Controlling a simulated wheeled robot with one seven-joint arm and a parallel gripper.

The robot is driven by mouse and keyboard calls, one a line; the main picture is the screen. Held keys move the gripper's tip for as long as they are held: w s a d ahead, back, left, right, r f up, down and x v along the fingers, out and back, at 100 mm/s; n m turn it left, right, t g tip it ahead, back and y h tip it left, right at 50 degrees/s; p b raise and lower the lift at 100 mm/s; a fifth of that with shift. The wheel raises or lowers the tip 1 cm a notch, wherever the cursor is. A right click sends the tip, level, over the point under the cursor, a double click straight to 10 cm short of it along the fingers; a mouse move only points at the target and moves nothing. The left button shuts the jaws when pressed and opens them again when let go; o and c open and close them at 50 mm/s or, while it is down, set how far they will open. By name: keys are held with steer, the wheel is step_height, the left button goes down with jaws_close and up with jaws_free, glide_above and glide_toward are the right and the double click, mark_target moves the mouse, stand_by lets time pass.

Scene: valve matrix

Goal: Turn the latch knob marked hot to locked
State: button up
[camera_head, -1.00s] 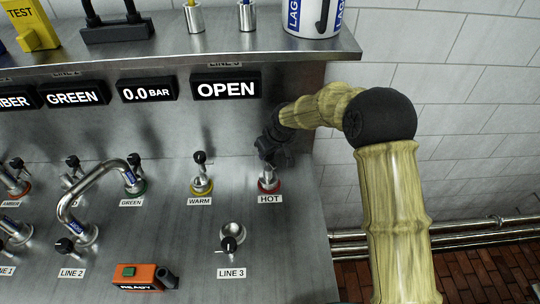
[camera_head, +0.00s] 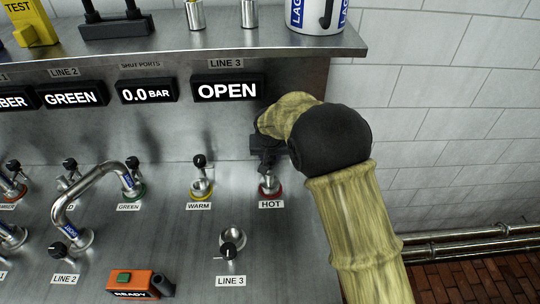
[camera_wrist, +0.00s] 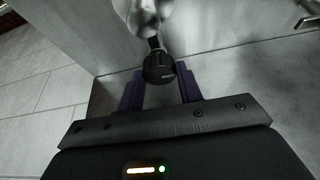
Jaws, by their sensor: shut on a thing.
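The latch knob marked HOT (camera_head: 269,186) stands on the steel panel, with a red ring at its base and its label just below. My gripper (camera_head: 267,160) is at its top and hides most of the handle in the head view. In the wrist view, the knob's black round end (camera_wrist: 159,68) sits between the two dark fingers of my gripper (camera_wrist: 160,88), which is shut on it. The silvery stem of the latch runs up from it. I cannot read any locked mark or the latch's exact angle.
The WARM knob (camera_head: 200,186) stands just left, and the LINE 3 valve (camera_head: 232,243) below. The OPEN display (camera_head: 227,88) and the shelf (camera_head: 200,50) are above. A bent silver pipe (camera_head: 75,195) is at left. Tiled wall and pipes lie to the right.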

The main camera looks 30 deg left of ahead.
steer(key=shift+w+r, duration=0.1)
steer(key=o, duration=1)
steer(key=b+v, duration=0.1)
steer(key=v, duration=1.1)
